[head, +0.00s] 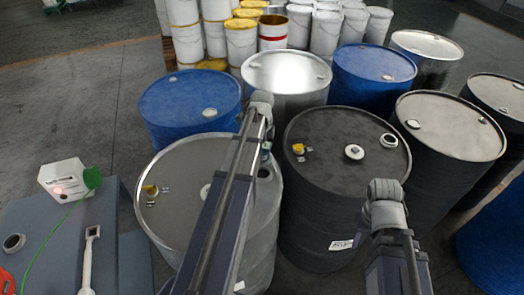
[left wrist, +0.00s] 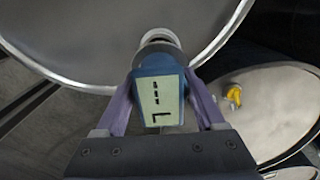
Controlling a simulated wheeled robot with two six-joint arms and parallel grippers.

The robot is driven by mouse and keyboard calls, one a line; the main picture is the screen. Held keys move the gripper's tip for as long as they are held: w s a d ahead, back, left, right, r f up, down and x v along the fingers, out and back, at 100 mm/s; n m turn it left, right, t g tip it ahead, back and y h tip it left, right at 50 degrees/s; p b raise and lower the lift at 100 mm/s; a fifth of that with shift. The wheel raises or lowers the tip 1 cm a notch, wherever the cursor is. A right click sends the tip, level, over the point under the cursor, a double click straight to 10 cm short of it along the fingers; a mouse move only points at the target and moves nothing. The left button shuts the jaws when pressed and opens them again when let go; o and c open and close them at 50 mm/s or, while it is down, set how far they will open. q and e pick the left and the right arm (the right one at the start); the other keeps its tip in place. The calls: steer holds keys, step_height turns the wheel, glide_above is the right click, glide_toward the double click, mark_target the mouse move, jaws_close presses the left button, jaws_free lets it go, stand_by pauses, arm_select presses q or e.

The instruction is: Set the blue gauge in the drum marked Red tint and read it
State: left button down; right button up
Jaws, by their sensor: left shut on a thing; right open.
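My left gripper (left wrist: 160,95) is shut on the blue gauge (left wrist: 158,72), whose pale screen faces the left wrist camera with short dark dashes and an L-like mark. In the head view my left arm reaches over the front silver drum (head: 165,215) and mostly hides its gripper (head: 266,150). A dark bung hole (head: 265,173) shows beside it. Whether the gauge sits in an opening I cannot tell. A black drum (head: 340,180) stands to the right with a white label (head: 341,244), too small to read. My right gripper (head: 386,192) is open and empty by that drum's right front.
Blue drums (head: 190,98) (head: 372,65), a rear silver drum (head: 286,72) and more black drums (head: 450,125) crowd behind and right. A grey bench (head: 110,225) with a white box (head: 64,178) and green cable is at left. Pails stand at the back.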

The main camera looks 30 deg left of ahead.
arm_select(q)
steer(key=shift+f+b, duration=2.4)
steer(key=shift+f, duration=0.15)
steer(key=shift+f, duration=0.1)
steer(key=shift+f+b, duration=0.55)
steer(key=shift+b, duration=0.15)
steer(key=shift+f+b, duration=1.1)
jaws_free()
steer(key=shift+r, duration=0.1)
step_height(320, 180, up, 8)
steer(key=p, duration=0.8)
